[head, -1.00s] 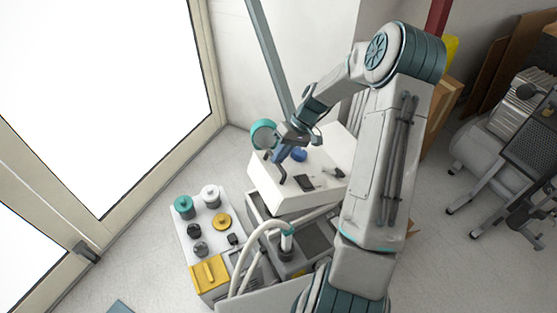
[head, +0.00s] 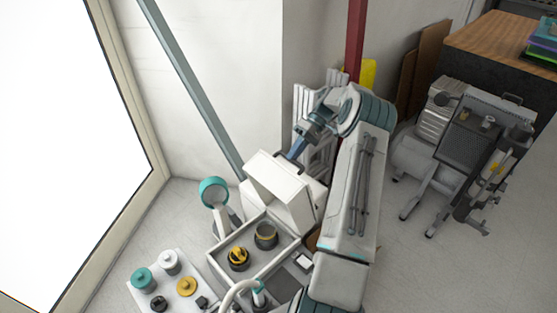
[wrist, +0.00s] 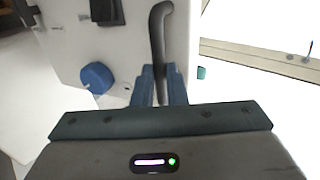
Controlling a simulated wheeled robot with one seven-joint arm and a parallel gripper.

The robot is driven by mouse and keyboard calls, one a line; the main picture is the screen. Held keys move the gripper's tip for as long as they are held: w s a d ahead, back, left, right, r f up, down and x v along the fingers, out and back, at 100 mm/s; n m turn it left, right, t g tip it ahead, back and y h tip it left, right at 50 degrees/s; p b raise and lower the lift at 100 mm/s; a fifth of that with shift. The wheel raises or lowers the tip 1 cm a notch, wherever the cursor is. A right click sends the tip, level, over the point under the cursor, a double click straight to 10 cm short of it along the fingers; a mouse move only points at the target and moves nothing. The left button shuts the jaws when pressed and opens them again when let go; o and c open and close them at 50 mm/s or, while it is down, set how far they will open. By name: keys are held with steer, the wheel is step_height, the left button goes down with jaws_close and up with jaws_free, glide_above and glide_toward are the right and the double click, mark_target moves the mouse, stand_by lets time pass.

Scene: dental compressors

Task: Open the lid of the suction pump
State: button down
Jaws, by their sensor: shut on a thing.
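The white lid (head: 272,176) of the suction pump stands raised and steeply tilted at the back of the pump's open box (head: 218,274). Inside the box two dark round parts with yellow (head: 238,258) are exposed. My gripper (head: 295,153) is at the lid's upper edge, shut on its dark bent handle (head: 281,159). In the wrist view, the blue fingers of my gripper (wrist: 160,82) close around the handle (wrist: 157,35). A blue knob (wrist: 97,76) and a black part (wrist: 105,10) show on the lid's face there.
A white panel with teal, white and yellow caps (head: 187,286) lies at front left. A teal round-headed part (head: 214,190) stands left of the lid. A slanted teal post (head: 195,90) and wall are behind. A wheeled compressor (head: 425,150) stands right, with clear floor before it.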

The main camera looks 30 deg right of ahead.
steer(key=w+d+f+b, duration=0.2)
steer(key=d+f, duration=0.2)
steer(key=d, duration=0.4)
steer(key=shift+f, duration=0.35)
steer(key=shift+d, duration=0.1)
steer(key=shift+w, duration=0.1)
steer(key=c, duration=1.5)
jaws_free()
steer(key=shift+w, duration=0.15)
steer(key=shift+o, duration=0.2)
steer(key=shift+r, duration=0.2)
steer(key=shift+r, duration=0.1)
steer(key=s+d+r+p, duration=0.2)
steer(key=s+d+r, duration=0.3)
steer(key=s+r, duration=0.5)
steer(key=shift+s+d+r+p, duration=0.15)
steer(key=shift+d+r+p, duration=0.2)
steer(key=shift+r+p, duration=0.05)
